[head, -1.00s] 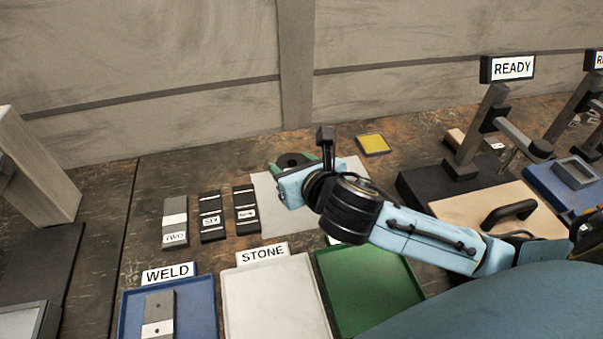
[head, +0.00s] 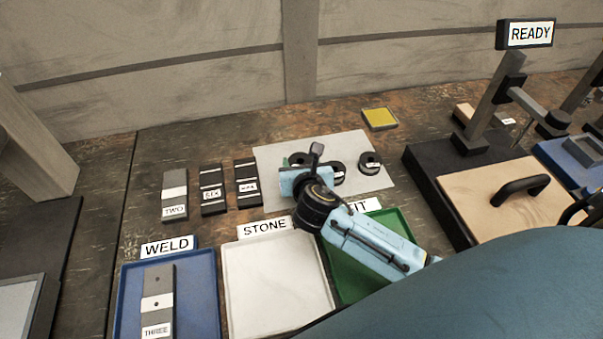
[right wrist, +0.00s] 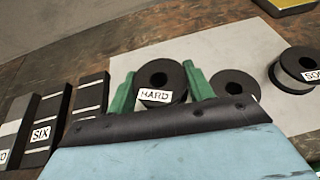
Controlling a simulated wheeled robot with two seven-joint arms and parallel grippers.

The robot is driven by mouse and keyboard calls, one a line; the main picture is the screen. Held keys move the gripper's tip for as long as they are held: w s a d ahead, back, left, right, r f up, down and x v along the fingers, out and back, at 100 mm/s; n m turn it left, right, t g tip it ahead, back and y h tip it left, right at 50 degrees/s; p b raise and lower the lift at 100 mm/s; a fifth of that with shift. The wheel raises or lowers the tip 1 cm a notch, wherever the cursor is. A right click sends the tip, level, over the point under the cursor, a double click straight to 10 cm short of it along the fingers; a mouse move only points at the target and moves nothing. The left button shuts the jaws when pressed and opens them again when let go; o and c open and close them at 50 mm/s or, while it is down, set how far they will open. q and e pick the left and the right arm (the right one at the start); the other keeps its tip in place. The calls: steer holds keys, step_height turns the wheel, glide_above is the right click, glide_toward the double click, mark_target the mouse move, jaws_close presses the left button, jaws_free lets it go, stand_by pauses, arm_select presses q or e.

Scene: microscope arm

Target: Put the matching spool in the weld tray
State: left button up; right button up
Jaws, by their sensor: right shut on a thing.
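In the head view my right gripper (head: 290,168) is over the pale mat and partly hides the spools there. I cannot tell whether the held spool touches the mat. A second spool (right wrist: 235,85) and a third with a partly visible label (right wrist: 297,70) stand to its right; the third also shows in the head view (head: 370,163). The blue weld tray (head: 208,290) holds a grey block labelled THREE (head: 158,300). My left gripper is not in view.
The white STONE tray (head: 275,275) and a green tray (head: 400,228), its label partly hidden, stand right of the weld tray. Blocks labelled TWO (head: 174,188) and SIX (head: 212,196), and another block (head: 246,185), stand behind the trays. A READY fixture (head: 490,110) stands at right.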

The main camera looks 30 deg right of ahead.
steer(key=shift+f+b, duration=0.5)
steer(key=shift+f, duration=1.05)
steer(key=shift+f, duration=0.15)
steer(key=o, duration=0.8)
